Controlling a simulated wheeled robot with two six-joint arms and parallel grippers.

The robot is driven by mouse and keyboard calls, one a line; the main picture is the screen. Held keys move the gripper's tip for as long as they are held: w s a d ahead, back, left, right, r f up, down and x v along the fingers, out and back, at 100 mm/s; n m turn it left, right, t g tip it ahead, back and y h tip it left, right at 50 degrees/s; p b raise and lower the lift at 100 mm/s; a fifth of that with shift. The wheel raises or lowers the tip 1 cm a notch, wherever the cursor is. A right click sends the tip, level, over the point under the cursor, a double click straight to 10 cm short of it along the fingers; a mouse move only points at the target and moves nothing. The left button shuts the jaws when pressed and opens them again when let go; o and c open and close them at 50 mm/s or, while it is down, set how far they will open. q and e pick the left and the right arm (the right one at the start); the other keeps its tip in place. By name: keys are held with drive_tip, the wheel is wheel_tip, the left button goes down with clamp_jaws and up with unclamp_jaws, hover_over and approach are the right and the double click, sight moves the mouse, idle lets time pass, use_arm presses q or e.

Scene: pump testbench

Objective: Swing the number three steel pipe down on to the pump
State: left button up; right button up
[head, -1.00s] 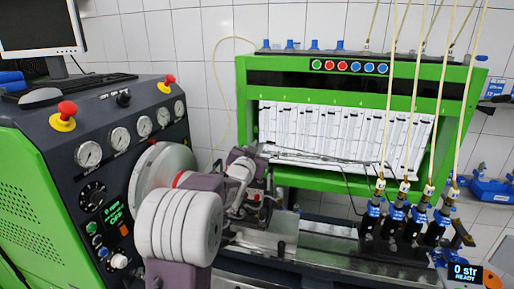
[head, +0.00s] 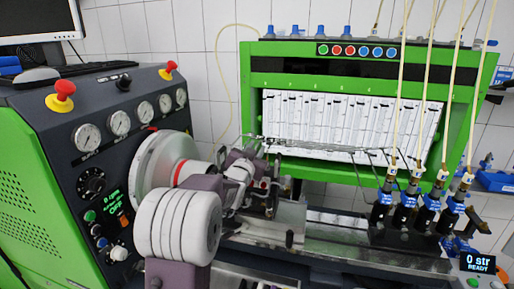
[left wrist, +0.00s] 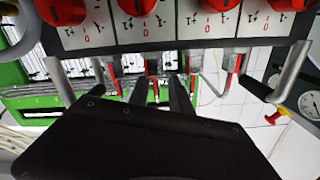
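Several thin steel pipes (head: 320,148) run across the head view from the pump area to the injectors at right. I cannot tell which is number three. The pump is mostly hidden behind my left arm in the head view. The left wrist view, seen upside down, shows a row of steel fittings with red parts (left wrist: 232,62) and a bent pipe (left wrist: 208,92). My left gripper (left wrist: 160,92) has its two dark fingers apart there, close to the middle fittings; contact is unclear. In the head view the left gripper (head: 243,168) is at the pump area. My right gripper is not in view.
A dark console with gauges (head: 119,123) and red buttons (head: 60,97) stands close at left. Injectors with hoses (head: 405,207) stand at right. A green frame (head: 255,75) with white tubes is behind. Red knobs (left wrist: 222,4) lie close in the wrist view.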

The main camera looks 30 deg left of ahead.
use_arm(q)
drive_tip(key=shift+r, duration=0.3)
idle(0.4)
drive_tip(key=shift+s+d+f, duration=0.1)
drive_tip(key=shift+s+d, duration=0.05)
drive_tip(key=shift+s, duration=0.2)
drive_tip(key=b+v, duration=0.2)
drive_tip(key=v, duration=0.6)
drive_tip(key=shift+s, duration=0.25)
drive_tip(key=shift+f, duration=0.15)
